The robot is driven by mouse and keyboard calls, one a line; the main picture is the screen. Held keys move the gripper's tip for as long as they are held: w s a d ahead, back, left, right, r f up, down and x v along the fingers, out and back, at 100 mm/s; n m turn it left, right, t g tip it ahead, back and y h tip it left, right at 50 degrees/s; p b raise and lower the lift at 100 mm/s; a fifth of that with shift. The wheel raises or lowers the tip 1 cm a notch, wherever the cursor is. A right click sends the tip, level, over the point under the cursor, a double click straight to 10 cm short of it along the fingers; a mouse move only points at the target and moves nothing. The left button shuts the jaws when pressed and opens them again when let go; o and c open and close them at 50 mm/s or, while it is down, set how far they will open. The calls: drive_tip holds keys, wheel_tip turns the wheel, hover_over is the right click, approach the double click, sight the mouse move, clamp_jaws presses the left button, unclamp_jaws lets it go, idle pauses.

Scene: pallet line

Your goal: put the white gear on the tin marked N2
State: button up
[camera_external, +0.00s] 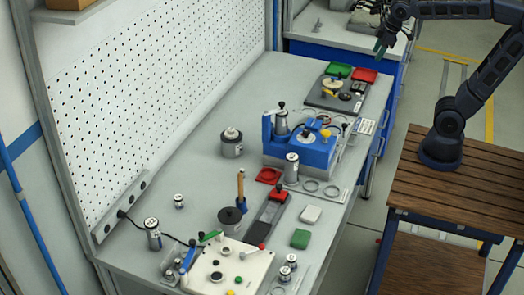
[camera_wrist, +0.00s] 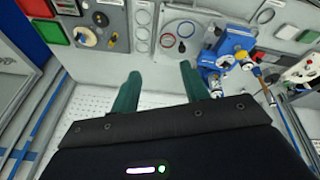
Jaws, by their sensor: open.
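My gripper (camera_external: 381,47) hangs at the top right in the external view, beyond the far end of the bench, empty and apart from everything. Its two green fingers stand apart in the wrist view (camera_wrist: 160,88). A pale cream, round part (camera_external: 332,84), perhaps the white gear, lies on a dark board at the bench's far end. It seems to show also in the wrist view (camera_wrist: 88,38). Several metal tins stand on the bench: one with a dark mark (camera_external: 153,234) at the near left, one in the middle (camera_external: 292,167), one in the blue fixture (camera_external: 281,123). I cannot read N2 on any.
The dark board (camera_external: 318,99) has a green tray (camera_external: 339,70) and a red tray (camera_external: 364,75) behind it. The blue fixture (camera_external: 315,152) stands mid-bench. A wooden hammer handle (camera_external: 240,184) rises upright nearer. The perforated wall (camera_external: 150,80) bounds the left; bench beside it is mostly clear.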

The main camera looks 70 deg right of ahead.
drive_tip(key=s+d+f+m, duration=0.2)
drive_tip(key=s+f+m, duration=0.2)
drive_tip(key=s, duration=0.5)
drive_tip(key=shift+d+f+t, duration=0.15)
drive_tip(key=shift+f+t, duration=0.25)
drive_tip(key=shift+f, duration=0.3)
drive_tip(key=shift+s, duration=0.1)
